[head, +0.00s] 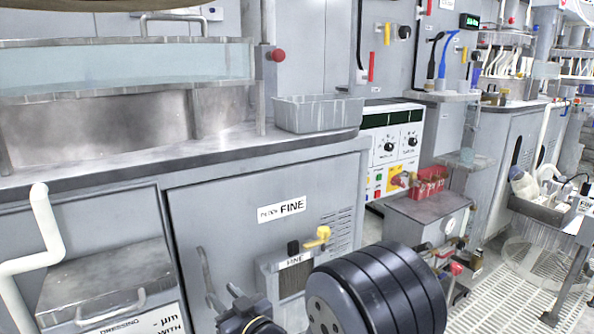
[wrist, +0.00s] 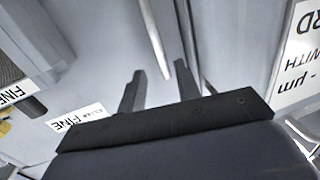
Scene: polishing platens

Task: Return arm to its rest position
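My gripper (wrist: 160,69) shows in the wrist view with its two dark fingers apart and nothing held between them. Beyond the fingertips is the grey front of a cabinet (wrist: 95,70), with a pale bar-like handle (wrist: 155,40) in line with the gap; I cannot tell how far off it is. In the head view, dark rounded parts of my arm fill the bottom middle, in front of the cabinet marked FINE (head: 260,235). The gripper fingers cannot be made out in the head view.
A worktop (head: 190,152) with a water-filled trough (head: 120,70) and a grey tray (head: 318,113) is above the cabinet. A white pipe (head: 45,225) stands at left. A control panel (head: 392,150) and red bin (head: 430,182) are to the right, with grated floor (head: 520,275) beyond.

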